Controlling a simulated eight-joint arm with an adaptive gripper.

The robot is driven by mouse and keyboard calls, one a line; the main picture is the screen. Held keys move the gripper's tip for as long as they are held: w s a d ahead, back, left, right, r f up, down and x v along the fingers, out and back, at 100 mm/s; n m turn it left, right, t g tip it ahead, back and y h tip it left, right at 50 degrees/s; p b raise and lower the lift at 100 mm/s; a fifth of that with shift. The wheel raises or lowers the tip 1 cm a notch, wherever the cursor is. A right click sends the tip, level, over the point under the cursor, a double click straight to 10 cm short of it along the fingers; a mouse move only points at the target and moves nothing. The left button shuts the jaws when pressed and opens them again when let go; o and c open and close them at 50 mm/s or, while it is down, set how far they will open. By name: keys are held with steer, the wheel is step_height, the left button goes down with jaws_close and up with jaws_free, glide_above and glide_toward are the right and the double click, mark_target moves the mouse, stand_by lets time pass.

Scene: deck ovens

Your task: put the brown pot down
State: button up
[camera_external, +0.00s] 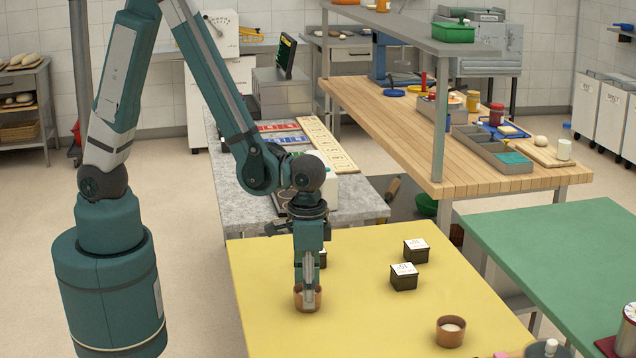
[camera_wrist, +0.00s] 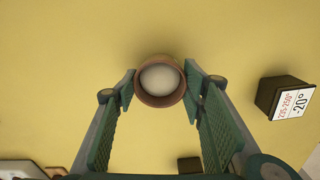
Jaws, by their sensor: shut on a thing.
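A brown pot (camera_external: 301,298) with pale contents is at my gripper (camera_external: 307,283), over the left part of the yellow table (camera_external: 370,262). In the wrist view the pot (camera_wrist: 160,101) appears between the two fingertips of my gripper (camera_wrist: 160,83), which are shut on its sides. The pot looks upright. It is at or close to the table top; I cannot tell whether its base touches. A second brown pot (camera_external: 450,332) with pale contents stands apart, near the table's front right.
Dark boxes with white labelled tops (camera_external: 404,278) (camera_external: 416,251) stand right of my gripper; another is partly hidden behind it. One labelled box (camera_wrist: 285,97) shows at right in the wrist view. Yellow table surface around the held pot is clear. A green table (camera_external: 560,250) adjoins at right.

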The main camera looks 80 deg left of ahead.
steer(key=shift+f, duration=0.1)
steer(key=o, duration=1)
steer(key=shift+r+p, duration=0.9)
steer(key=shift+r, duration=5.25)
steer(key=shift+s+a+r+n+t, duration=0.3)
steer(key=shift+s+a+r+t, duration=0.95)
steer(key=shift+a+r, duration=2.35)
steer(key=shift+s+a+r+n+t, duration=0.3)
steer(key=shift+s+a+r+t, duration=0.95)
steer(key=shift+a+r, duration=2.35)
steer(key=shift+s+a+r+n+t, duration=0.3)
steer(key=shift+s+a+r+t, duration=1.25)
steer(key=shift+a, duration=3.75)
